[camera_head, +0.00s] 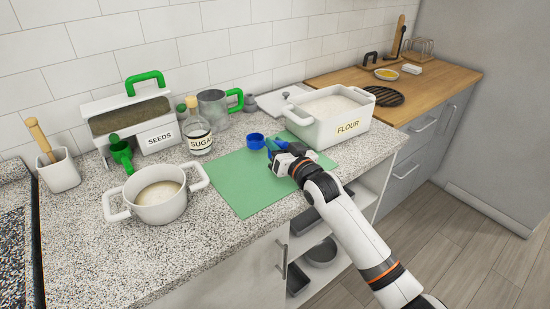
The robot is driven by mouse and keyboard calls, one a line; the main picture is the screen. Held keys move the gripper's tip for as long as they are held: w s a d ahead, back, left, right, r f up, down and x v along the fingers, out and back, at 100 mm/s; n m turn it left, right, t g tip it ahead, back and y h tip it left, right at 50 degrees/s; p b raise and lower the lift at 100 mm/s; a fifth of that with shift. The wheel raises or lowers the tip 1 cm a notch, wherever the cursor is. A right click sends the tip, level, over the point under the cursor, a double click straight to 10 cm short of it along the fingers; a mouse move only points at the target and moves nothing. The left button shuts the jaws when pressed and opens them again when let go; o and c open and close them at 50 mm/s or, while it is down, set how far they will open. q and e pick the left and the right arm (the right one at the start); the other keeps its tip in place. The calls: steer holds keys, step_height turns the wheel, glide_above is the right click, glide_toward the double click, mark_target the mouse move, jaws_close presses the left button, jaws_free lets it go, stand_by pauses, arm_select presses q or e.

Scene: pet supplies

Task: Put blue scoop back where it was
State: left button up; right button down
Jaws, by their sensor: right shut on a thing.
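The blue scoop (256,141) is over the far part of the green mat (238,187), in front of the flour container (325,134). My right gripper (277,152) is shut on its handle side, with the bowl to the left of the fingers. The fingers partly hide the handle. I cannot tell whether the scoop touches the mat. The flour container is white, open and filled with a pale powder. My left gripper is not in view.
A white pot (158,207) stands left of the mat. Behind are a seeds box (159,140) with a green scoop (121,154) at its front, a sugar jar (198,140) and a metal mug (214,107). The mat's near part is clear.

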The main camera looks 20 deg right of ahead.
steer(key=shift+f, duration=2.15)
steer(key=c, duration=1.3)
jaws_free()
steer(key=shift+s, duration=0.1)
steer(key=v, duration=1.2)
steer(key=shift+b, duration=0.35)
